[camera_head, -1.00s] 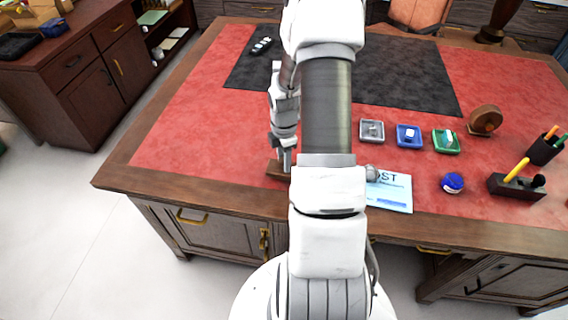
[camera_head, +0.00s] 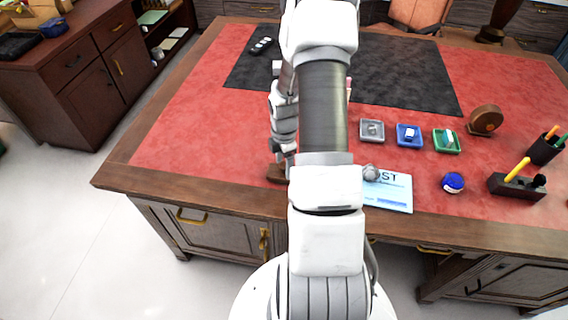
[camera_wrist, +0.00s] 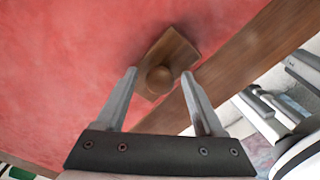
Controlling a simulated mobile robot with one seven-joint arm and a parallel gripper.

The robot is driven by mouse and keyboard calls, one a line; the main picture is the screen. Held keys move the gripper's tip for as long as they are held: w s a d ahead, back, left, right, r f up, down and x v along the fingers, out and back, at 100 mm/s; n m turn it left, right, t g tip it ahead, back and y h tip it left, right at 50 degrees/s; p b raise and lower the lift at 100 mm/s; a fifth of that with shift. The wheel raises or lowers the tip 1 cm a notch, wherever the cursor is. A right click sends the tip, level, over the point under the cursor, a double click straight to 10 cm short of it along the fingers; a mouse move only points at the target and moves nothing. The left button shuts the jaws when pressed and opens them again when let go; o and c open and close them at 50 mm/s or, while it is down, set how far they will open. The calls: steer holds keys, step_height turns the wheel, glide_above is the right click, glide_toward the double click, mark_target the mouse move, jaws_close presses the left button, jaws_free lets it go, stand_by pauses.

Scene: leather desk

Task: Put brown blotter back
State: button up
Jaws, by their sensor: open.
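The brown blotter is a small wooden block with a round knob on top. In the wrist view the blotter (camera_wrist: 180,51) lies on the red desk surface, close to the wooden edge. My gripper (camera_wrist: 161,75) is open above it, with the knob showing between its two fingertips. I cannot tell how far above the knob the fingers are. In the head view the blotter (camera_head: 274,173) sits at the desk's front edge, mostly hidden by my arm.
Right of my arm lie a white-blue printed sheet (camera_head: 394,194) with a grey round object (camera_head: 371,173) by it, a blue round object (camera_head: 453,182), and a dark pen holder (camera_head: 517,187). Grey, blue and green trays (camera_head: 446,141) stand behind. The left red area is clear.

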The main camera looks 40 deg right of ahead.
step_height(320, 180, up, 12)
steer(key=p, duration=0.1)
steer(key=shift+r, duration=0.2)
stand_by(0.6)
step_height(320, 180, up, 15)
steer(key=m+t+h, duration=0.2)
steer(key=m, duration=0.6)
glide_above(283, 163)
steer(key=a, duration=0.5)
steer(key=s+a+r+m+t, duration=0.1)
steer(key=s+a+r+m, duration=0.2)
steer(key=r, duration=0.4)
steer(key=s+a+r+m+t, duration=0.1)
steer(key=a+r+m+t, duration=0.15)
steer(key=r+m, duration=0.35)
steer(key=s+a+f+n+y, duration=0.1)
steer(key=s+a+f, duration=0.3)
steer(key=s+a, duration=0.6)
steer(key=a+y, duration=0.1)
steer(key=a, duration=0.1)
steer(key=shift+a+n, duration=0.4)
